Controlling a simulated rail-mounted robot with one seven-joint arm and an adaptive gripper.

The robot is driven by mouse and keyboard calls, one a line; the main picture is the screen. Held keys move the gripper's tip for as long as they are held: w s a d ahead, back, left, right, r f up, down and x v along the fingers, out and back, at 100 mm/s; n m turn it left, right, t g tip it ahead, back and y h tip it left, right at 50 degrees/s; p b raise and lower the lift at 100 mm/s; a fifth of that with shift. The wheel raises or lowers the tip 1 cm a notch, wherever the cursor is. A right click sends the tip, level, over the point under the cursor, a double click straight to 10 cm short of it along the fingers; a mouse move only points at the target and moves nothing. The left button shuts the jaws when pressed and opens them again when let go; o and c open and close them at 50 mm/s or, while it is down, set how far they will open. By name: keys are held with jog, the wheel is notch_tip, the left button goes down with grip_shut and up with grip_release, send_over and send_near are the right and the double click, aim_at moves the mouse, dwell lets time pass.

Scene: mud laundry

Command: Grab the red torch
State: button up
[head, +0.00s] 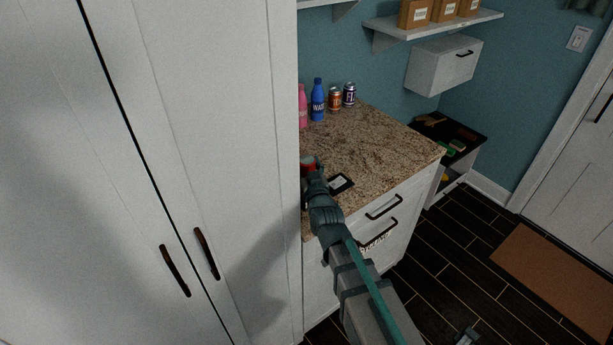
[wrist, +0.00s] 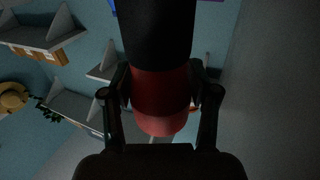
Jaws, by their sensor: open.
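The red torch (wrist: 160,92) fills the middle of the wrist view, with a black upper part, a red band and a lighter red end at the bottom. My gripper (wrist: 160,88) has one finger on each side of it. The jaws are open around the torch, and I cannot tell whether either finger touches it.
The tall white cabinet (head: 190,150) stands close to the left of my arm. A dark flat item (head: 340,184) lies on the granite counter (head: 375,145) just right of my gripper. Bottles (head: 317,100) and cans (head: 335,98) stand at the back. The counter's middle and right are clear.

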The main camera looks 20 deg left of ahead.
jog(key=shift+x, duration=0.85)
